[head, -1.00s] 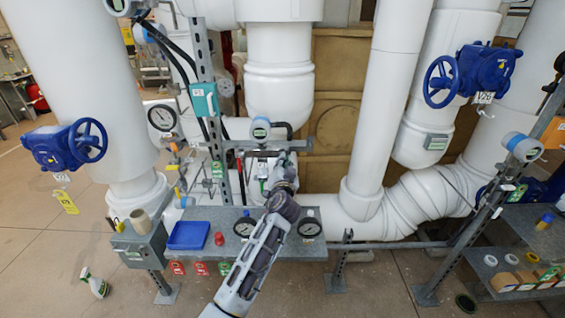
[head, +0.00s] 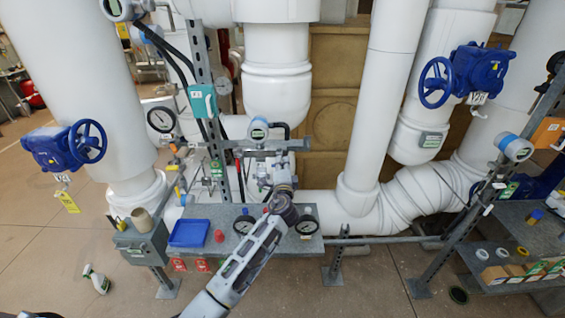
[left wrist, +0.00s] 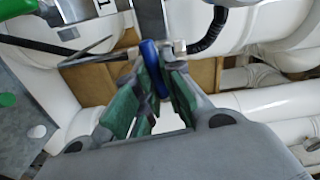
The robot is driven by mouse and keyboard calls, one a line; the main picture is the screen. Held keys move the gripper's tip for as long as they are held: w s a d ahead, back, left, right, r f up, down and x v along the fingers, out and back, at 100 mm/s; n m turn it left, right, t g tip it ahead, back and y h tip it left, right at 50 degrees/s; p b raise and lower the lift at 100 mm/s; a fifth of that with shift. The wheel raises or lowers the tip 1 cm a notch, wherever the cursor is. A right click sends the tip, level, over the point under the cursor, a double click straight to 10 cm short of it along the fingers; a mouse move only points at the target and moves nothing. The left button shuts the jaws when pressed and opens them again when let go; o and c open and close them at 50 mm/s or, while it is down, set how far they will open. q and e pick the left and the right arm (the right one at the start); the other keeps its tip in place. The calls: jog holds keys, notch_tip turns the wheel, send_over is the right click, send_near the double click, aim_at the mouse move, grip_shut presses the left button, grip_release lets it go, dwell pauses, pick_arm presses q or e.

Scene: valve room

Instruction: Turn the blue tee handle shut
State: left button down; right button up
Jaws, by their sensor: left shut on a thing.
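The blue tee handle (left wrist: 152,66) shows in the left wrist view as a rounded blue bar between my green-padded fingers. My left gripper (left wrist: 160,78) is shut on it, with the bar running lengthwise between the pads. Part of the handle is hidden by the fingers. In the head view my left gripper (head: 266,174) is at the small pipework below the grey horizontal bracket, above the metal shelf. My own wrist hides the tee handle there. My right gripper is not in view.
The metal shelf (head: 275,244) holds a blue tray (head: 188,233), a red cap (head: 219,236) and two gauges close to my left arm. Blue handwheel valves stand at left (head: 87,141) and right (head: 436,82). A grey post (head: 203,75) rises left of the gripper.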

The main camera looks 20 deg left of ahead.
pick_arm(q)
jog(key=shift+d+f+m, duration=0.1)
jog(key=shift+m, duration=0.5)
jog(key=c, duration=1.5)
grip_release()
jog(key=shift+v, duration=6.05)
